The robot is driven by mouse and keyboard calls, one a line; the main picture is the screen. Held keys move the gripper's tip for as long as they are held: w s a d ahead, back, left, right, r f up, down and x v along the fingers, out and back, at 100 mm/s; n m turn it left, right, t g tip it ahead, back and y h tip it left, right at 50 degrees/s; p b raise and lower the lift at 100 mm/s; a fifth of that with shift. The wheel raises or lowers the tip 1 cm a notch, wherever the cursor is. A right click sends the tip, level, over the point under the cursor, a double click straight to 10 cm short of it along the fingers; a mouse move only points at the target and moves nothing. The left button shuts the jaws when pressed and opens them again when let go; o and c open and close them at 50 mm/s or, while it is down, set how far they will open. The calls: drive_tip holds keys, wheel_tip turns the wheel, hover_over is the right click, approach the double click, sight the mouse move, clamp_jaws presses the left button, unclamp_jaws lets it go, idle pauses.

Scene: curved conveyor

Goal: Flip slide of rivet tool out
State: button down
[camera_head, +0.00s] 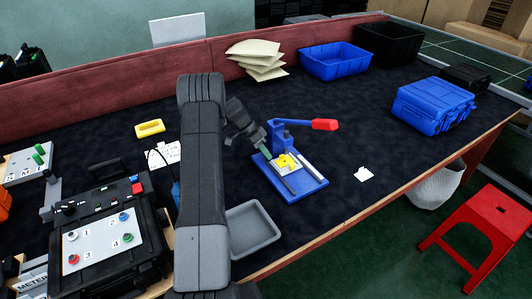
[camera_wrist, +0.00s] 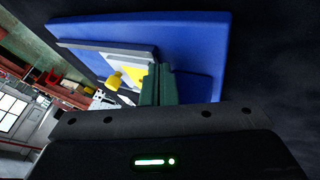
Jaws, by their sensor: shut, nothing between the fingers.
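The rivet tool (camera_head: 296,190) stands on the dark work table. It has a blue base and a lever with a red handle (camera_head: 324,125) pointing right. Its slide is a pale plate with a yellow part (camera_head: 286,161) on it; the yellow part also shows in the wrist view (camera_wrist: 114,80). My gripper (camera_head: 268,156) is at the left side of the tool, close to the slide. In the wrist view my gripper's green fingers (camera_wrist: 157,84) are shut with nothing between them. They overlap the edge of the pale plate (camera_wrist: 100,55); I cannot tell whether they touch it.
A grey tray (camera_head: 252,230) lies left of the tool near the table's front edge. A black case with numbered buttons (camera_head: 100,245) is at the left. The table right of the tool is mostly clear, with a small white piece (camera_head: 364,174).

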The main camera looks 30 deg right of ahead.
drive_tip(key=shift+s, duration=0.1)
drive_tip(key=s+b, duration=0.1)
drive_tip(key=s, duration=0.2)
drive_tip(key=s+b, duration=0.2)
drive_tip(key=s, duration=0.1)
drive_tip(key=s+b, duration=0.1)
drive_tip(key=s, duration=0.2)
drive_tip(key=shift+s+d+b, duration=0.3)
drive_tip(key=shift+d+b, duration=0.05)
drive_tip(key=shift+b, duration=0.05)
drive_tip(key=v, duration=1.4)
drive_tip(key=shift+b, duration=0.35)
drive_tip(key=shift+f, duration=0.15)
drive_tip(key=x, duration=1.3)
drive_tip(key=shift+s+d+f+p, duration=0.15)
drive_tip(key=shift+s+f+p, duration=0.1)
drive_tip(key=shift+p, duration=0.1)
